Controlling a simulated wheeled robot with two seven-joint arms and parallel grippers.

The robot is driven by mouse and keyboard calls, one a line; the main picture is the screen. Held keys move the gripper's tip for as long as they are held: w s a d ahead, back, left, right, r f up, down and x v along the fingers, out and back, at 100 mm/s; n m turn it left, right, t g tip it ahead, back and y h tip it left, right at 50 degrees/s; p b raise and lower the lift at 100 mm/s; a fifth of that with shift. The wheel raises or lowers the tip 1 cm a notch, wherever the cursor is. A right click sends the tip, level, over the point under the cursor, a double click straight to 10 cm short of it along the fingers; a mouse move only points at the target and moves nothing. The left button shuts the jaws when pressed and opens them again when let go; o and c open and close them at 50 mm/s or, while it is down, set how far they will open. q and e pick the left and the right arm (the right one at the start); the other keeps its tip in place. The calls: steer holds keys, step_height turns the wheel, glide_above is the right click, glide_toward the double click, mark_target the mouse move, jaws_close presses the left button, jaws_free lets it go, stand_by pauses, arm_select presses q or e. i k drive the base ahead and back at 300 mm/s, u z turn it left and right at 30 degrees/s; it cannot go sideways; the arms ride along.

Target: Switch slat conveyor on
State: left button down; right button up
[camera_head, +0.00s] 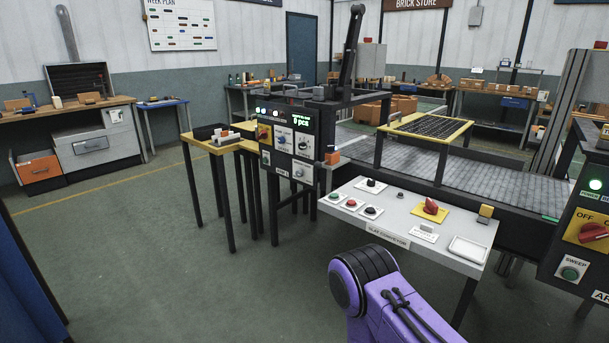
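The slat conveyor's control panel (396,224) is a light grey sloped desk at centre right, with a "SLAT CONVEYOR" label (387,236) on its front edge. It carries a red rotary switch on a yellow plate (430,207), a green button (334,197), a red button (351,203) and black knobs (371,186). A white fitting (424,232) sits near the front edge. The slatted belt (460,176) lies behind the panel; I cannot tell whether it moves. A purple arm link of mine is in front of the panel. Neither gripper is in view.
A dark control box (289,150) with a "0 pcs" display stands left of the desk. Another box (588,235) with a red OFF switch stands at the right edge. Yellow-topped tables (222,143) stand at left. The green floor (170,260) at lower left is clear.

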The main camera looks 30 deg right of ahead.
mark_target(431, 207)
steer(key=z, duration=1.05)
steer(key=i, duration=0.95)
steer(key=z, duration=0.9)
